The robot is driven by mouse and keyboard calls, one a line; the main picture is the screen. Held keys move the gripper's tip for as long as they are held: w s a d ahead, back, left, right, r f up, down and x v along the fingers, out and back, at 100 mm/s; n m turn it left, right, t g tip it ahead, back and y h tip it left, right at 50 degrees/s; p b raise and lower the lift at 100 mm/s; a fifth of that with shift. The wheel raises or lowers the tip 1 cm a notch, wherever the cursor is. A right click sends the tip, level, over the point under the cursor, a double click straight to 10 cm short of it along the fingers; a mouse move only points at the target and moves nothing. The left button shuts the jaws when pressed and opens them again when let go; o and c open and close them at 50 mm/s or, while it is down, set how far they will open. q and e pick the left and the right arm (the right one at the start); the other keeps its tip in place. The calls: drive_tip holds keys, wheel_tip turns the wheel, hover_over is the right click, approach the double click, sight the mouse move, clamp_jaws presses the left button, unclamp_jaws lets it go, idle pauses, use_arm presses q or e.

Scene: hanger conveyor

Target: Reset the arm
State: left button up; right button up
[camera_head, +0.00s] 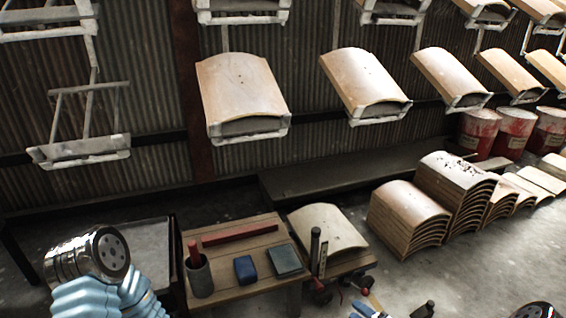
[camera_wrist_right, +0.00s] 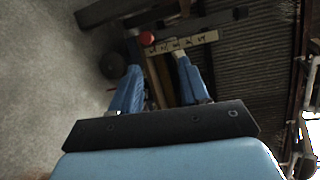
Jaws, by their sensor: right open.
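My right gripper (camera_head: 366,306) is at the bottom edge of the head view, just in front of the small wooden table; only its blue fingers show there. In the right wrist view its two blue fingers (camera_wrist_right: 158,62) stand apart with nothing held between them. Part of my right arm (camera_head: 536,311) shows at the bottom right corner. My left arm (camera_head: 92,262) shows at the lower left as a silver joint and pale blue links. The left gripper is not in the picture.
Stacks of curved tiles (camera_head: 408,217) stand right. Hangers (camera_head: 80,150), several carrying tiles (camera_head: 240,88), hang above. Open floor lies right.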

drive_tip(key=s+a+f+n+g+y, duration=0.1)
drive_tip(key=s+a+f+n+g, duration=0.15)
drive_tip(key=s+a+g, duration=0.45)
drive_tip(key=s+a+f+n+g, duration=0.1)
drive_tip(key=s+a+n+g, duration=0.2)
drive_tip(key=s+a+g, duration=0.45)
drive_tip(key=s+d+f+n+h, duration=0.3)
drive_tip(key=s+d+h, duration=0.25)
drive_tip(key=s, duration=0.45)
wheel_tip(320, 180, up, 15)
drive_tip(key=w+a+n+t+h+p, duration=0.1)
drive_tip(key=a+t+p, duration=0.1)
drive_tip(key=p, duration=1.1)
drive_tip(key=shift+w+a+h, duration=0.15)
drive_tip(key=shift+w+h, duration=0.1)
drive_tip(key=shift+h, duration=0.1)
drive_tip(key=shift+f+n, duration=0.1)
drive_tip(key=shift+n, duration=0.15)
